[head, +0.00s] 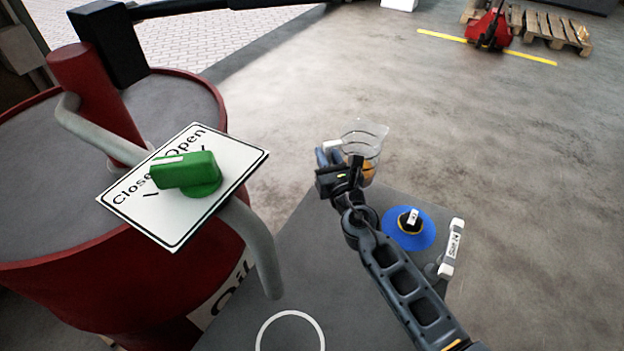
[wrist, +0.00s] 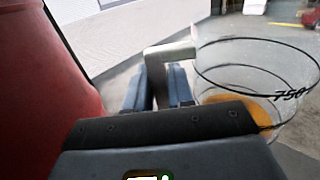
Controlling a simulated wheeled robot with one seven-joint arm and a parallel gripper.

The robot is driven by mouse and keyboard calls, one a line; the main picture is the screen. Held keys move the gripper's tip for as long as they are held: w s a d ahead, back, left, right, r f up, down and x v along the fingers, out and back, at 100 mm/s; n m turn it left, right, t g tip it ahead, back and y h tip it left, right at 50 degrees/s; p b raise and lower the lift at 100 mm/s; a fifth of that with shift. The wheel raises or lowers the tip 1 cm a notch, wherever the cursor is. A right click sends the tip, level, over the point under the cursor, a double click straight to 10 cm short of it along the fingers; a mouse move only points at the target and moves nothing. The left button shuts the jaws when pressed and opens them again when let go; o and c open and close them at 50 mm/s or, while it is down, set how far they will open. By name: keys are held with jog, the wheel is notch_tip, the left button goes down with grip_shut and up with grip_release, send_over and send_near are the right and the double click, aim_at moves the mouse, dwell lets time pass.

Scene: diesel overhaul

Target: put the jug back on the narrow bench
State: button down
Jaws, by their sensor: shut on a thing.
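The clear jug (head: 364,138) has dark rings and orange liquid low inside. My gripper (head: 332,157) is shut on its white handle, on the jug's left side. In the wrist view the fingers (wrist: 160,88) close around the handle, and the jug (wrist: 255,78) looks roughly upright, with a "750" mark. The grey narrow bench (head: 320,265) runs from the bottom of the head view up to below the jug. The jug appears over or just beyond the bench's far end; I cannot tell its height. My gripper hides part of the jug's lower left.
A white ring (head: 290,331) marks the near part of the bench. A blue disc tool (head: 409,229) and a white-ended tool (head: 452,248) sit at its right edge. A red oil drum (head: 110,285) with a pipe (head: 255,245) and green valve handle (head: 188,173) stands left.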

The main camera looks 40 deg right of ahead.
jog(key=w+a+f+b, duration=0.1)
jog(key=a+f+b, duration=0.1)
jog(key=f, duration=0.4)
jog(key=shift+w+a+b, duration=0.25)
jog(key=shift+a+b, duration=0.15)
jog(key=shift+a, duration=0.3)
jog(key=shift+f, duration=0.15)
jog(key=c, duration=1)
grip_release()
